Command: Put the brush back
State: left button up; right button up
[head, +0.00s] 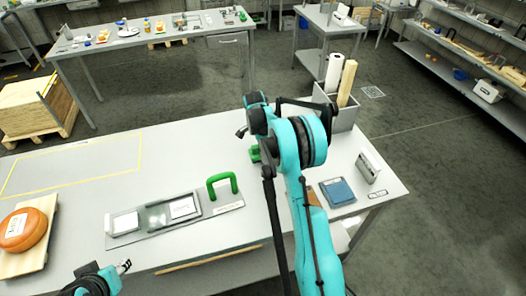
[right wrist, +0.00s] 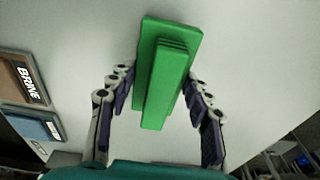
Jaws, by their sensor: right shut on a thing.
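The brush (right wrist: 165,75) is green, with a broad flat block and a narrower bar towards the camera. In the right wrist view my right gripper (right wrist: 158,82) has its fingers on both sides of the bar and is shut on it. In the head view a green part of the brush (head: 255,154) shows beside my right arm, above or on the grey table (head: 200,145); I cannot tell if it touches. The right fingers are mostly hidden there by the arm. My left gripper (head: 124,266) is at the lower left, over the table's front edge; its jaw state is unclear.
A grey tray (head: 150,228) with white cards and a green arch handle (head: 222,190) lie left of my right arm. An orange cheese wheel (head: 26,229) sits far left. Right are a blue pad (head: 337,192), a metal stand (head: 371,165) and a grey bin (head: 345,113) with a paper roll.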

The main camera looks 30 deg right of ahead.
jog(key=shift+f, duration=0.25)
jog(key=shift+f, duration=0.2)
jog(key=o, duration=1.2)
jog(key=shift+r, duration=0.15)
